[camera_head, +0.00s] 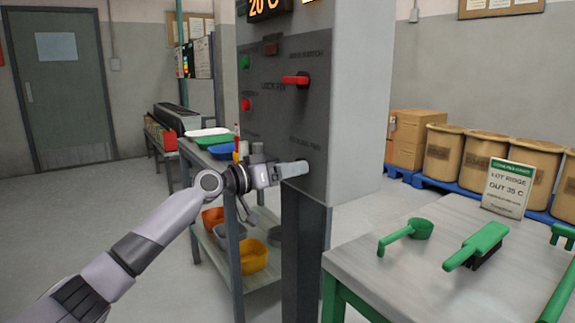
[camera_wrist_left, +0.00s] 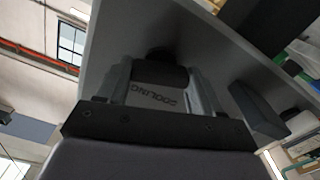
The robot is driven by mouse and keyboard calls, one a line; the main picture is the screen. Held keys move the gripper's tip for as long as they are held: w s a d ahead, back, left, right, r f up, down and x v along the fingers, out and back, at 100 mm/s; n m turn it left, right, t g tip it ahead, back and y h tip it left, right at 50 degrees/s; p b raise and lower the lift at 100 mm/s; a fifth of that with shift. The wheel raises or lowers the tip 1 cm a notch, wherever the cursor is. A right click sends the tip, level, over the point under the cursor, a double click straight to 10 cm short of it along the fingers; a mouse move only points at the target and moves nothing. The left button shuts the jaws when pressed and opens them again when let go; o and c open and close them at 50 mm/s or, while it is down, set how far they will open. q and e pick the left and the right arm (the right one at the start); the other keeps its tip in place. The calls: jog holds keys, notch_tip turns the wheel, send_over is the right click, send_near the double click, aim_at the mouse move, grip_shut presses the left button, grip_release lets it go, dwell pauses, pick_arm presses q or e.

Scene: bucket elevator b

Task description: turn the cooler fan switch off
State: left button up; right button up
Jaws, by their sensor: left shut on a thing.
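The grey control panel (camera_head: 287,110) stands in the middle of the head view. My left gripper (camera_head: 293,169) is at the lower right of its front face, at the printed cooling fan label. In the left wrist view, a dark switch knob (camera_wrist_left: 160,73) sits between my two fingers, with the word "COOLING" printed beside it. The gripper is shut on this switch. The fingers hide the switch in the head view, and its exact turn angle cannot be told. My right gripper is not in view.
Higher on the panel are a red lever switch (camera_head: 296,80), a red button (camera_head: 246,104) and a green button (camera_head: 244,62). A table (camera_head: 400,262) with green tools stands at right. A shelf (camera_head: 262,277) with coloured bowls stands behind my left arm.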

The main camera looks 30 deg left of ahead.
pick_arm(q)
jog(key=n+p, duration=0.5)
jog(key=n, duration=0.3)
jog(key=shift+r+p, duration=0.2)
jog(key=shift+p, duration=0.1)
jog(key=n+p, duration=0.2)
jog(key=n, duration=0.1)
jog(key=shift+f+n+p, duration=0.15)
jog(key=shift+n+p, duration=1)
jog(key=shift+n, duration=0.75)
jog(key=o, duration=0.8)
jog(key=shift+o, duration=1.3)
